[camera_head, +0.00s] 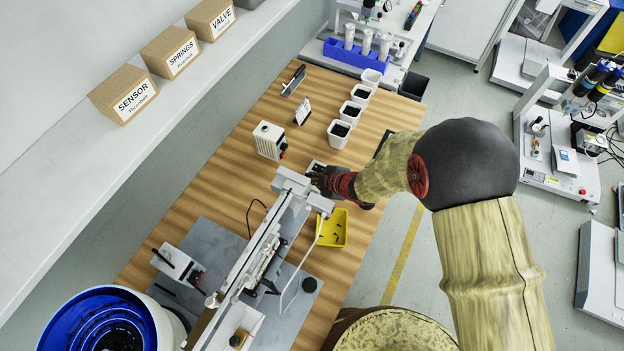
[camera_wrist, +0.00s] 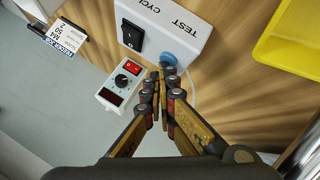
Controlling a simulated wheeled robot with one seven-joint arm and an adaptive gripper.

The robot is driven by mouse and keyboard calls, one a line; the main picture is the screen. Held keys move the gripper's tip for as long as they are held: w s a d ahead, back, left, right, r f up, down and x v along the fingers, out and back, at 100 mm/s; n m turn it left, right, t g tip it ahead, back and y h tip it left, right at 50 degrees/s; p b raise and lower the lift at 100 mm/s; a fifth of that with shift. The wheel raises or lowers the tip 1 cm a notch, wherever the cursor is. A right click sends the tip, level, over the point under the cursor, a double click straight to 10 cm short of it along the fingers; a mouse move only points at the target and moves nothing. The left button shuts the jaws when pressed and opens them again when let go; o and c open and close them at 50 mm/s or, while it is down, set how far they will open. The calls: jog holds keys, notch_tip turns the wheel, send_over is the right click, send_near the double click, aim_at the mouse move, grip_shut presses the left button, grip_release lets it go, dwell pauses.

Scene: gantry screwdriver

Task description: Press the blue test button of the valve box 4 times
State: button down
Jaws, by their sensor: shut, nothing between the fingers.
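The valve box (camera_wrist: 190,20) is a white box printed with "TEST" and partly cut-off lettering, at the top of the wrist view. It carries a black rocker switch (camera_wrist: 132,36) and a round blue test button (camera_wrist: 182,54). My gripper (camera_wrist: 160,74) is shut and empty, its fingertips pointing at the button and overlapping its lower left edge. I cannot tell whether the tips touch it or whether it is pressed in. In the head view my gripper (camera_head: 320,180) is over the table near its right side, and the button is hidden there.
A small white controller (camera_wrist: 112,98) with a red switch and black knob sits left of my fingers. A yellow tray (camera_head: 334,230) lies close by. A grey rail machine (camera_head: 255,255) stands just left. White cups (camera_head: 339,133) and a white box (camera_head: 269,140) stand behind on the wooden table.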

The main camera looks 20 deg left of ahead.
jog(key=shift+r+p, duration=0.55)
jog(key=shift+r, duration=0.2)
jog(key=shift+r+p, duration=2.05)
jog(key=shift+r, duration=0.45)
